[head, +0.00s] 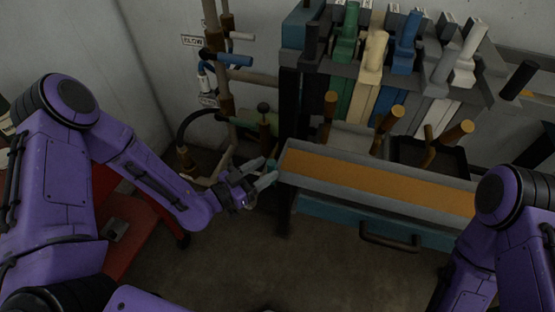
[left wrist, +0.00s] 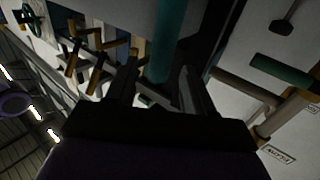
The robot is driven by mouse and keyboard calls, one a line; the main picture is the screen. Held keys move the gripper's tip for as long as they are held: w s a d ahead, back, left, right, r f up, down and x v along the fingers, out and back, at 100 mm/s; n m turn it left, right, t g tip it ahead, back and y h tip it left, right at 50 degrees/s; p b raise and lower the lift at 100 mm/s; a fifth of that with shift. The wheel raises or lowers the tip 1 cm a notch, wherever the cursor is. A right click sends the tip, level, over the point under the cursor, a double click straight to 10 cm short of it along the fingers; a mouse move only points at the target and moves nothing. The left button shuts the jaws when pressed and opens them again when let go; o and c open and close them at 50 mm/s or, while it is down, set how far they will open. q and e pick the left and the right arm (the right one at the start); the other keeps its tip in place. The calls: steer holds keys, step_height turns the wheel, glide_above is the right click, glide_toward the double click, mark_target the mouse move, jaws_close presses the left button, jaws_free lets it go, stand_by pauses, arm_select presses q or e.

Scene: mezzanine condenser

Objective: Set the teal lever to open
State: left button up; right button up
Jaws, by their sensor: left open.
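A teal lever (head: 271,166) shows as a small patch at the tips of my left gripper (head: 266,171) in the head view, mostly hidden by the fingers and beside the bench's left end. In the left wrist view a thick teal bar (left wrist: 172,38) runs down from the top edge between the two fingers of my left gripper (left wrist: 156,88). The fingers stand apart, one on each side of the bar. I cannot tell whether either touches it. My right arm shows at the right of the head view, but its gripper is out of view.
A bench with an orange top (head: 385,180) and a blue drawer stands right of my left gripper. Brass pipes with a blue handle (head: 235,60) rise on the wall behind. Several coloured levers fill the back rack (head: 400,75). A red cart (head: 125,230) stands left; floor between is clear.

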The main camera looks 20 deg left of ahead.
arm_select(q)
steer(key=x, duration=0.5)
steer(key=shift+w+d+p, duration=0.1)
steer(key=shift+p, duration=0.25)
steer(key=shift+f, duration=0.1)
jaws_close()
